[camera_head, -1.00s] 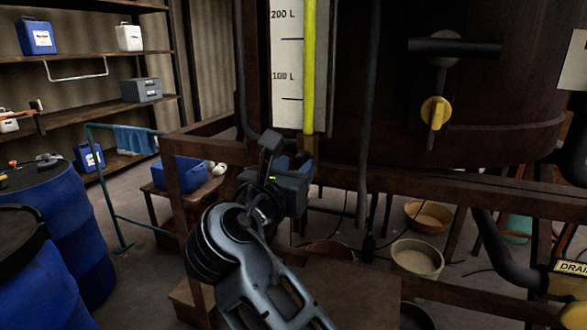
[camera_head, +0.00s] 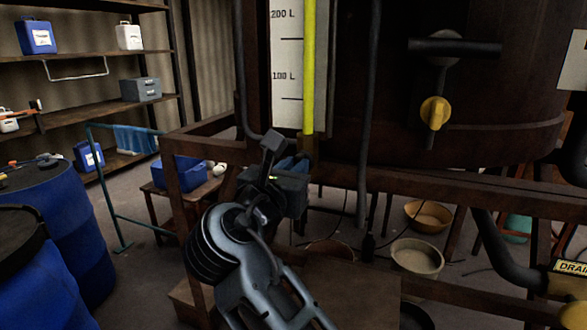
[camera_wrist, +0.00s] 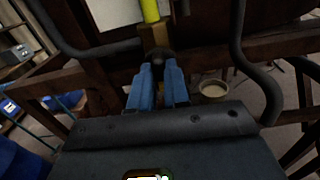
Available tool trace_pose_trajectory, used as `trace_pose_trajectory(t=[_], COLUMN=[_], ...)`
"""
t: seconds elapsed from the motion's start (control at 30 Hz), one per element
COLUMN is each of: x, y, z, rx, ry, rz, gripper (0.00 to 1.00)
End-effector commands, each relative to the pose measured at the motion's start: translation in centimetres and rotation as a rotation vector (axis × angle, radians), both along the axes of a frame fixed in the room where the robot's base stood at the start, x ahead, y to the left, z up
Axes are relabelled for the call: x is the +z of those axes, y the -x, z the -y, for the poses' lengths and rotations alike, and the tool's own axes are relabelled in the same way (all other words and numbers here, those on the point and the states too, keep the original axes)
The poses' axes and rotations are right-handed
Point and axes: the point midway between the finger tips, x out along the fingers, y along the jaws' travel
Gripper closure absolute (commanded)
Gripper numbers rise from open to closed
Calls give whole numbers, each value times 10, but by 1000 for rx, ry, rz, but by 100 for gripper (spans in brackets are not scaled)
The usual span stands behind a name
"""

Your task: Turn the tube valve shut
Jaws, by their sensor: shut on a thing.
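The sight tube (camera_head: 308,70) is bright yellow and stands upright before a white scale plate marked 100 L and 200 L. At its foot in the wrist view is the brass-coloured valve body (camera_wrist: 154,36), with a dark rounded part (camera_wrist: 160,57) in front. My gripper (camera_wrist: 159,70) has its two blue fingers on either side of this dark part and is shut on it, which I take as the valve's handle. In the head view my gripper (camera_head: 299,160) reaches the tube's foot. The fingers and wrist hide most of the valve, so its handle angle cannot be told.
A rusty frame rail (camera_head: 440,187) runs right of my gripper. Dark pipes (camera_head: 368,110) flank the tube. A yellow-handled valve (camera_head: 435,112) is on the vat. Bowls (camera_head: 417,256) stand below; blue drums (camera_head: 55,235) stand at left.

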Motion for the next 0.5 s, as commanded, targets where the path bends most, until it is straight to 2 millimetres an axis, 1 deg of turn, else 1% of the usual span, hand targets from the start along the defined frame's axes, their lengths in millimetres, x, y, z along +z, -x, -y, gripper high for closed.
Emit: trace_pose_trajectory(t=[0.27, 0.5], x=[1, 0], y=[1, 1], z=[0, 1], rx=[0, 0], ry=[-143, -350], rz=[51, 126], gripper=[100, 100])
